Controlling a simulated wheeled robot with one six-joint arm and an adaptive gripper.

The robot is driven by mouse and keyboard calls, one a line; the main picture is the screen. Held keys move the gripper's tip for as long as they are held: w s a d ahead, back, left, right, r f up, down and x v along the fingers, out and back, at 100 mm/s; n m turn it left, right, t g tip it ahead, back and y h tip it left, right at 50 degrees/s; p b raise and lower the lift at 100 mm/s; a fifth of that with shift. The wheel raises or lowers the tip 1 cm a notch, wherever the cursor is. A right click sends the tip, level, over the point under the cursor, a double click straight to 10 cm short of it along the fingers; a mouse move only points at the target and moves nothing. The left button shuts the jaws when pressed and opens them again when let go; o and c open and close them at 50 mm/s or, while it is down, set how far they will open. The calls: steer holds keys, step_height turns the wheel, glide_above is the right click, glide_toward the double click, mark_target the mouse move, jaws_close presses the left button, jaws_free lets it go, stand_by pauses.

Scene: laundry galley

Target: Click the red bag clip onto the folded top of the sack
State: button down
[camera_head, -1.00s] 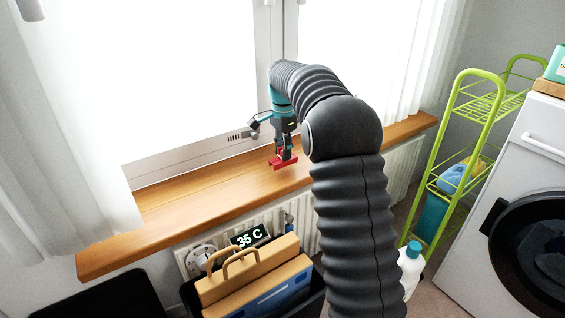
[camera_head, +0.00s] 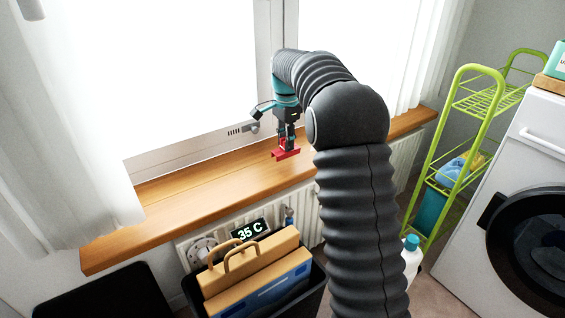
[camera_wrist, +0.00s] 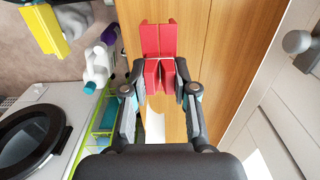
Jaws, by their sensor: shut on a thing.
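My gripper (camera_head: 286,143) points down over the wooden windowsill, its fingers shut on the red bag clip (camera_head: 286,154). In the wrist view the two fingertips (camera_wrist: 162,72) grip the red clip (camera_wrist: 160,40) from both sides, and its long bars reach forward past them. The clip is at or just above the sill; I cannot tell whether it touches. I cannot make out a sack with a folded top. Tan bags with handles (camera_head: 243,268) stand in a dark bin below the sill.
The wooden sill (camera_head: 190,215) is bare to the left of the clip. The window frame (camera_head: 190,158) rises behind it. A radiator and a display reading 35 C (camera_head: 250,230) are below. A green rack (camera_head: 440,150), a white bottle (camera_head: 412,250) and a washing machine (camera_head: 535,150) are right.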

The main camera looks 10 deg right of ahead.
steer(key=s+d+f+b, duration=0.3)
steer(key=s+d+f, duration=0.2)
steer(key=s, duration=0.4)
steer(key=s+d+f+b, duration=0.4)
steer(key=s+f, duration=0.3)
steer(key=s, duration=0.3)
steer(key=s+d+f+b, duration=0.3)
steer(key=s+d+f, duration=0.3)
steer(key=s, duration=0.4)
steer(key=shift+d+f+b, duration=0.4)
steer(key=shift+d, duration=0.2)
steer(key=shift+s+d+f, duration=0.1)
steer(key=shift+s+f, duration=0.1)
steer(key=shift+f, duration=1.45)
steer(key=shift+f, duration=1.35)
steer(key=c, duration=0.9)
jaws_free()
steer(key=shift+o, duration=0.4)
